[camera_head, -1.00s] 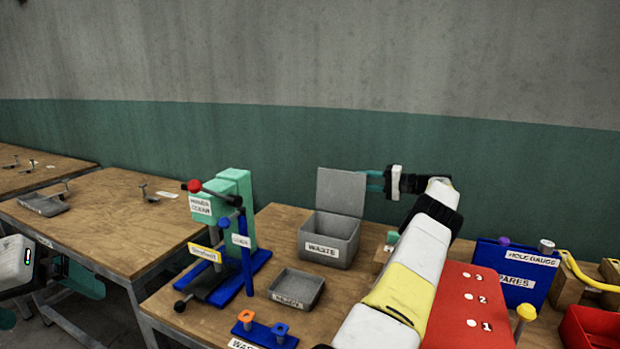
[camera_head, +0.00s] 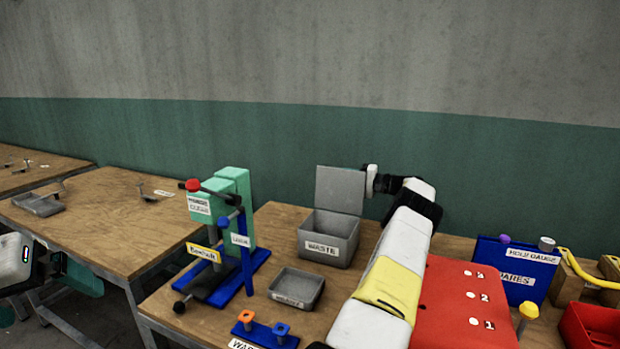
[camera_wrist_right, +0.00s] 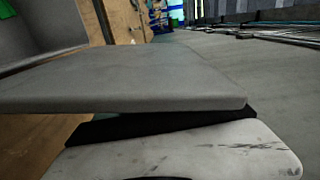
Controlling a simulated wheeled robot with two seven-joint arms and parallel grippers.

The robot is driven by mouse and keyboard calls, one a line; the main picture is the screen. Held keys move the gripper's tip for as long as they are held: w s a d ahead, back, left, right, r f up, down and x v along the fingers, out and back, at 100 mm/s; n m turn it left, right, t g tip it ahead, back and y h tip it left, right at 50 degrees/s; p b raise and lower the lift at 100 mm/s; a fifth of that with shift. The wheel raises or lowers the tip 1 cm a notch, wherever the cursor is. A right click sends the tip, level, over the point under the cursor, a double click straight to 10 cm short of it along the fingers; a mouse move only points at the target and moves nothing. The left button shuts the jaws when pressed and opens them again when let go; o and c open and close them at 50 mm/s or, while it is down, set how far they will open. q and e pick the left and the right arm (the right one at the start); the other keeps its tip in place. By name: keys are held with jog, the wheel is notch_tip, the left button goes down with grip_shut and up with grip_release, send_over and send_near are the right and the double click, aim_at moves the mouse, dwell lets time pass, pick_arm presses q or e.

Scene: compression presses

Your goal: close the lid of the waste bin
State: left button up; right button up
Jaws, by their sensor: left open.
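The grey waste bin (camera_head: 346,232) stands on the wooden bench with a WASTE label on its front. Its flat grey lid (camera_head: 339,188) stands upright at the back edge, so the bin is open. In the right wrist view, the lid (camera_wrist_right: 130,80) fills the middle, very close to my gripper. I cannot tell if they touch. My left gripper (camera_head: 78,278) is open and empty at the far left, low and away from the bin.
Left of the bin stands a green and blue press (camera_head: 240,215) with a red-knobbed lever. A small grey tray (camera_head: 297,287) lies in front of the bin. A red panel (camera_head: 465,310) and a blue rack (camera_head: 515,268) stand to the right. The wall is behind.

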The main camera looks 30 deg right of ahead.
grip_shut()
jog(key=shift+f, duration=0.2)
dwell(1.1)
